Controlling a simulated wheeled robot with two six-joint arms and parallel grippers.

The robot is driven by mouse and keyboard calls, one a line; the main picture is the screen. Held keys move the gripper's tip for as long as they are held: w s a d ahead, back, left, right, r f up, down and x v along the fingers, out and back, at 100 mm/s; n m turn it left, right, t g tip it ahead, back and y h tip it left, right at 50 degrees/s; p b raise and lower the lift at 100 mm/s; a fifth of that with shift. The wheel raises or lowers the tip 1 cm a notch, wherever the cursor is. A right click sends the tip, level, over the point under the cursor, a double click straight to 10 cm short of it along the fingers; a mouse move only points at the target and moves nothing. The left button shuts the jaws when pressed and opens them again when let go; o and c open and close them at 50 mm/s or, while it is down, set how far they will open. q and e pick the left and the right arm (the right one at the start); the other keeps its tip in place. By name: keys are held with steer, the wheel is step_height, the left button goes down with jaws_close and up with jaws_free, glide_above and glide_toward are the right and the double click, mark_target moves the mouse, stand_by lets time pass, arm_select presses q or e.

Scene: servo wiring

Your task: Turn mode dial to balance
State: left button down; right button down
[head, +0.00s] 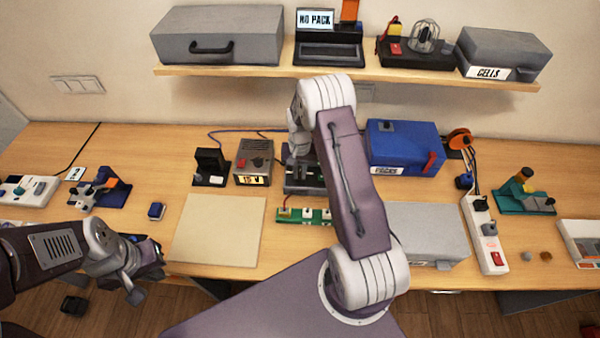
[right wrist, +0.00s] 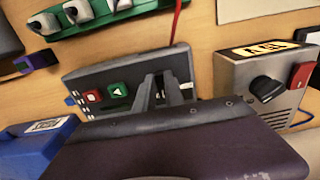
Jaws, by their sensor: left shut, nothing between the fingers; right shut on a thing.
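The dark grey charger-like unit (right wrist: 95,75) with a red button (right wrist: 92,96) and a green button (right wrist: 116,89) sits in the middle of the right wrist view. In the head view this unit (head: 303,189) is partly covered by my right arm. My right gripper (right wrist: 160,92) is at its face beside the green button, with its fingers shut on what appears to be the mode dial. The fingers hide the dial, so I cannot read its setting. My left gripper (head: 150,257) is shut and empty, low over the table's front left edge.
A grey power unit (head: 254,160) with a lit display stands left of the charger, a blue box (head: 405,147) right of it. A green terminal board (head: 318,215) lies in front. A beige mat (head: 218,228) lies left and a grey case (head: 430,232) right, both clear on top.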

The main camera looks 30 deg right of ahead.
mark_target(300, 175)
stand_by(0.3)
steer(key=c, duration=1.4)
jaws_free()
steer(key=shift+c, duration=0.2)
steer(key=shift+r, duration=0.35)
step_height(300, 175, up, 8)
steer(key=b, duration=0.2)
steer(key=shift+r, duration=0.2)
